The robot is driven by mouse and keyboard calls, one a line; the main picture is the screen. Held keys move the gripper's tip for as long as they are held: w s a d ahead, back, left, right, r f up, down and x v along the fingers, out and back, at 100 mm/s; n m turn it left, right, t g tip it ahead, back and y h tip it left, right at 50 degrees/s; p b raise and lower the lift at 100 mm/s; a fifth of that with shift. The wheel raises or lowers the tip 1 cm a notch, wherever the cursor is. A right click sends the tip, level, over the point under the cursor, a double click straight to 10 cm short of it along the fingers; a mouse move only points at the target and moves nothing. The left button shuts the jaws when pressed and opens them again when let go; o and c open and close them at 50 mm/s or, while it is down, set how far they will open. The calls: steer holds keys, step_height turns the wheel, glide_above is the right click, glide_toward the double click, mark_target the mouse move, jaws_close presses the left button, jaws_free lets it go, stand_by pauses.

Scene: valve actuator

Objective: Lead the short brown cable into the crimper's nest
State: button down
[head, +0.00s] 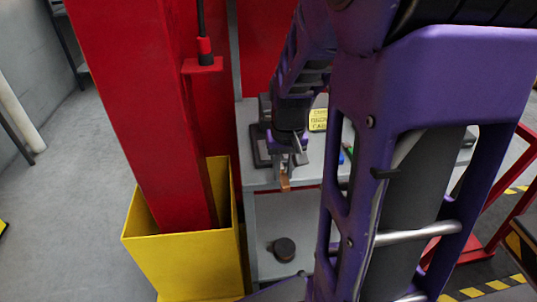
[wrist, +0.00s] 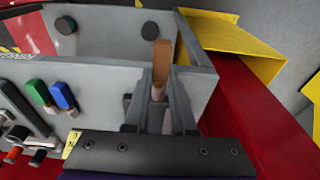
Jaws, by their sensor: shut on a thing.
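I cannot make out the nest.
Green (wrist: 38,92) and blue (wrist: 63,95) pieces lie to the left in the wrist view. A red post (head: 150,110) in a yellow guard (head: 180,252) is close on the left. A dark round object (head: 285,249) lies on the lower shelf.

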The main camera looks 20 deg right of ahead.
steer(key=shift+w+d+p, duration=0.15)
steer(key=shift+w+d, duration=0.1)
steer(key=shift+w, duration=0.7)
steer(key=shift+w+d+p, duration=0.15)
steer(key=shift+w+d, duration=0.15)
steer(key=shift+w, duration=0.65)
steer(key=shift+w+d+p, duration=0.15)
steer(key=shift+w+d, duration=0.1)
steer(key=shift+w, duration=0.7)
steer(key=shift+w+d, duration=0.1)
steer(key=shift+w, duration=0.15)
